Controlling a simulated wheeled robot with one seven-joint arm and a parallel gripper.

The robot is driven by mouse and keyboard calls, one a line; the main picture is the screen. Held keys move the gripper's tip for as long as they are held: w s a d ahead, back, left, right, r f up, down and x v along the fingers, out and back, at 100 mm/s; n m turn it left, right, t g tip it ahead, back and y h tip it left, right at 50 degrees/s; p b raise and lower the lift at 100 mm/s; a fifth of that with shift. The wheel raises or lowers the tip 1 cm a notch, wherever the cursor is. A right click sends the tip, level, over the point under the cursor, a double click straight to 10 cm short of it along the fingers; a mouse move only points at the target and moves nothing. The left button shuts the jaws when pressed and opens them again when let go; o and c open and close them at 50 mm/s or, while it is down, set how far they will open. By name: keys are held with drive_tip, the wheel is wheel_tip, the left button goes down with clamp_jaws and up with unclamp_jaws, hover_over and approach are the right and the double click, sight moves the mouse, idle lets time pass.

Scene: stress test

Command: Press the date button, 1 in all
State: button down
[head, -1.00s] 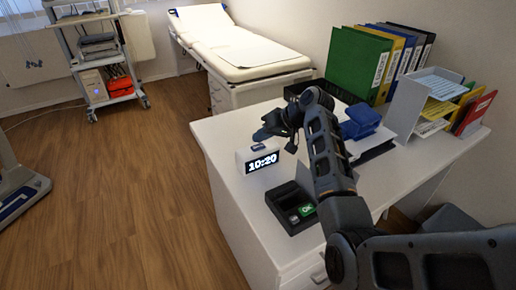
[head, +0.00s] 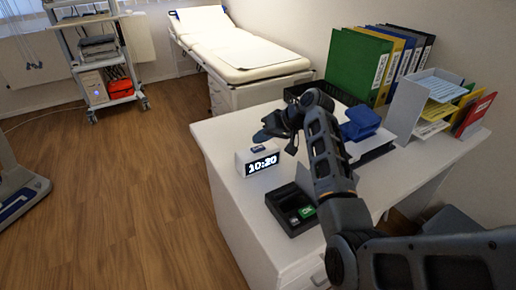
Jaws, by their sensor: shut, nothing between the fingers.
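A small white clock (head: 258,165) stands near the left edge of the white desk, its dark display reading 10:20. A blue button (head: 258,149) sits on its top; any label on it is too small to read. My gripper (head: 263,136) is shut and empty, just behind and above the clock in the picture. It looks apart from the button, though the exact gap cannot be told. My arm hides part of the desk to the right of the clock.
A black tray (head: 284,222) with a green OK key stands in front of the clock. A blue stapler-like object (head: 360,122), a green binder (head: 355,66) and a paper sorter (head: 405,100) stand to the right. The desk's left edge is close to the clock.

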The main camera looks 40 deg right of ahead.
sight(261, 149)
drive_tip(key=shift+f, duration=0.1)
idle(0.7)
drive_tip(key=shift+f, duration=0.35)
drive_tip(key=shift+f, duration=0.4)
idle(0.6)
drive_tip(key=shift+r, duration=0.1)
drive_tip(key=shift+r+p, duration=0.6)
drive_tip(key=shift+r, duration=0.1)
wheel_tip(261, 149, up, 5)
drive_tip(key=p, duration=0.4)
drive_tip(key=shift+r, duration=0.1)
idle(1.0)
